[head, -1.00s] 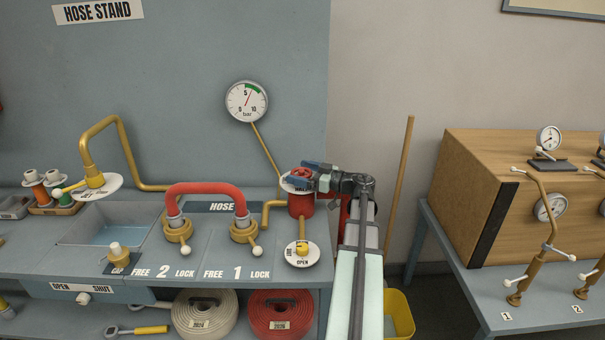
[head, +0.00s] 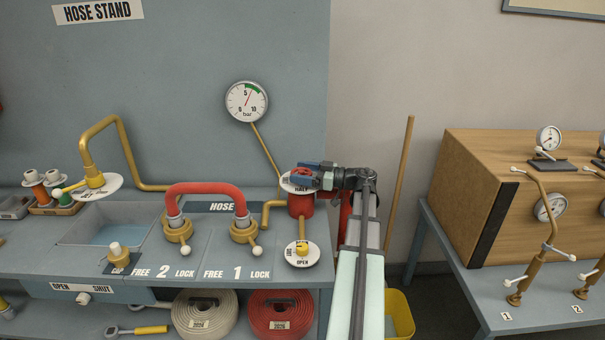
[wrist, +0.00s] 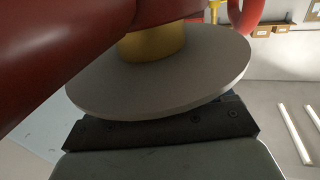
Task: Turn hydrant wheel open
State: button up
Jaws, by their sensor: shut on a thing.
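The red hydrant wheel (head: 304,173) sits on top of the red hydrant body (head: 301,205) at the right end of the bench. A white dial plate (head: 285,186) lies under the wheel, and the word HALF shows on its front edge. My gripper (head: 300,175) reaches in from the right, its blue fingers shut on the wheel rim. In the wrist view, the pale plate (wrist: 190,85), a brass stem (wrist: 152,44) and dark red parts fill the top. The grip itself is hidden there.
A second dial (head: 301,254) marked OPEN stands in front of the hydrant. A red hose bridges two couplings (head: 244,231) to the left. A pressure gauge (head: 246,101) hangs above. A wooden pole (head: 398,185) leans right of my arm, above a yellow bucket (head: 398,315).

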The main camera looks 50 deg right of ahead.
jog(key=shift+n+g+y, duration=0.5)
jog(key=shift+n+y, duration=0.1)
jog(key=shift+y, duration=0.2)
jog(key=o, duration=1)
jog(key=shift+c, duration=0.2)
jog(key=v, duration=1.4)
jog(key=shift+r, duration=0.1)
